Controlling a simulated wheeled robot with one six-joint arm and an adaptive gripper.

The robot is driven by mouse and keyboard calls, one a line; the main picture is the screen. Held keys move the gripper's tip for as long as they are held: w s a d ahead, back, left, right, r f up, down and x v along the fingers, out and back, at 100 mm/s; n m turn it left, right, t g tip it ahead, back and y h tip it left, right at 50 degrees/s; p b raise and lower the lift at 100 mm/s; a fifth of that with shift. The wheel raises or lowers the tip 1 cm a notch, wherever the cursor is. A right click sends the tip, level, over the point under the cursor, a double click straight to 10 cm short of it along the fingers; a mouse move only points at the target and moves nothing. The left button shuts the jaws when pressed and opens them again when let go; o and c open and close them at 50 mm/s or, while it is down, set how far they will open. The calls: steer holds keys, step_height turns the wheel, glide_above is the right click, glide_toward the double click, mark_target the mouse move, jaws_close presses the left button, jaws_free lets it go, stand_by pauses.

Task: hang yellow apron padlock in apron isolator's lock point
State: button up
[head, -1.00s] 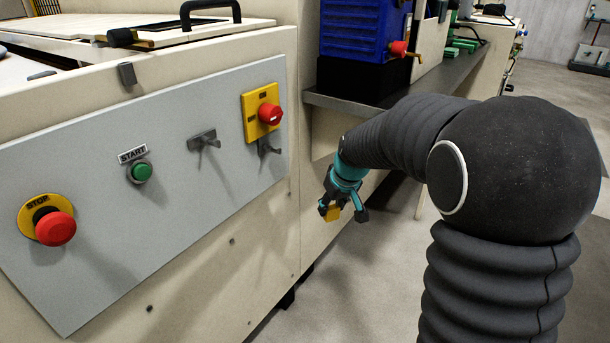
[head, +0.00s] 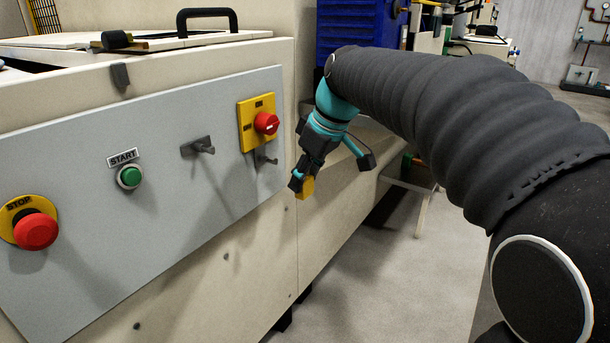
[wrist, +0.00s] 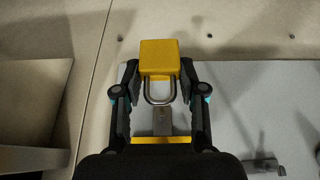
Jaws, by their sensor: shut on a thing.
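The yellow padlock (head: 306,187) is held between my gripper's fingers. In the wrist view the padlock (wrist: 160,56) shows its body away from me and its steel shackle toward the panel. My gripper (wrist: 160,72) is shut on the padlock's body. In the head view my gripper (head: 303,184) is just right of the panel's edge. The apron isolator (head: 246,124) is a yellow plate with a red knob. A grey lock point (head: 265,159) sits under it. The lock point (wrist: 163,122) lines up beyond the shackle in the wrist view; they appear apart.
The grey panel (head: 130,225) also bears a second grey peg (head: 198,147), a green START button (head: 130,177) and a red STOP button (head: 36,231). A blue machine (head: 350,28) and shelf stand behind my arm. The floor at right is open.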

steer(key=shift+w+a+p, duration=0.65)
steer(key=shift+w+a, duration=0.2)
steer(key=shift+a, duration=0.25)
steer(key=shift+w+a+p, duration=0.6)
steer(key=shift+w+a, duration=0.25)
steer(key=shift+a, duration=0.2)
steer(key=shift+w+a+p, duration=0.15)
steer(key=shift+a+p, duration=0.05)
steer(key=shift+p, duration=0.15)
steer(key=shift+w+a, duration=0.1)
steer(key=shift+a, duration=0.05)
steer(key=shift+s+d, duration=0.35)
steer(key=shift+d, duration=0.1)
stand_by(1.6)
steer(key=shift+w+a+p, duration=0.3)
steer(key=shift+a+p, duration=0.05)
steer(key=shift+p, duration=0.15)
